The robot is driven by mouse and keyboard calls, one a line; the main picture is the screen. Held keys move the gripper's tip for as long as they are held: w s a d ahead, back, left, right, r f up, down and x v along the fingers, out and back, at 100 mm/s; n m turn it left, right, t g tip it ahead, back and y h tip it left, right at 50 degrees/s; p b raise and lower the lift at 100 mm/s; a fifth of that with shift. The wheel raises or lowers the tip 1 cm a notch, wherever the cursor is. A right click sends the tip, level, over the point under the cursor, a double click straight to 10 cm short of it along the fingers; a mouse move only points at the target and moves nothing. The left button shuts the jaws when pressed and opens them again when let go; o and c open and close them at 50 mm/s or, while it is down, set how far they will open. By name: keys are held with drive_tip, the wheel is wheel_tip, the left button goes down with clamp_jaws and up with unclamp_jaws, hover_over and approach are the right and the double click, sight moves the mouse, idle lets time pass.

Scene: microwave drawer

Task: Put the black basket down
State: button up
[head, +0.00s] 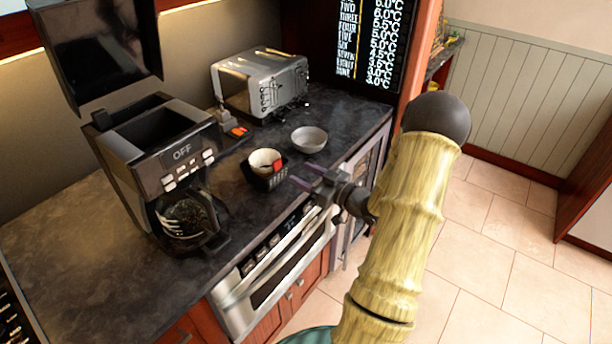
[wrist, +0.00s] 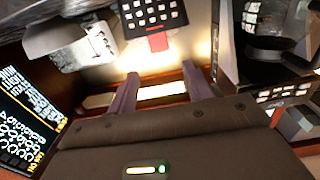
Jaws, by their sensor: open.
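The black basket (head: 262,184) stands on the dark counter, near its front edge. A white bowl (head: 262,158) and a small red item (head: 279,166) are in it. My gripper (head: 303,174) is open and empty, just to the right of the basket, with a small gap seeming to lie between them. In the wrist view the picture looks upside down. The basket's holed side (wrist: 152,13) shows at the top, beyond the spread fingertips (wrist: 147,66), with the red item (wrist: 158,42) at its rim. The far side of the basket is hidden.
A grey bowl (head: 309,140) stands behind the gripper on the counter. A silver toaster (head: 258,82) is at the back, and a coffee maker (head: 160,150) with a glass pot stands left. The counter's left front is clear.

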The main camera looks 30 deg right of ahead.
sight(273, 175)
drive_tip(key=shift+w+a, duration=0.1)
drive_tip(key=w+a+g+h, duration=0.1)
drive_tip(key=a, duration=0.1)
drive_tip(key=w+a+f+g+h, duration=0.1)
drive_tip(key=w+a+g, duration=0.1)
drive_tip(key=shift+a+f+g+h, duration=0.1)
drive_tip(key=shift+a+g+h, duration=0.1)
drive_tip(key=shift+g+h, duration=0.15)
drive_tip(key=a+g+h, duration=0.1)
drive_tip(key=a+m+g+h, duration=0.1)
drive_tip(key=a, duration=0.1)
drive_tip(key=shift+s+a+f, duration=0.1)
drive_tip(key=shift+s, duration=0.25)
drive_tip(key=s+a+r+m+g+h, duration=0.1)
drive_tip(key=s+a+r+m+g, duration=0.1)
drive_tip(key=s+a+g, duration=0.6)
drive_tip(key=s+a+m, duration=0.1)
drive_tip(key=s+a, duration=0.5)
drive_tip(key=s, duration=0.4)
drive_tip(key=shift+g, duration=0.35)
drive_tip(key=shift+s+h, duration=0.1)
drive_tip(key=shift+h, duration=0.15)
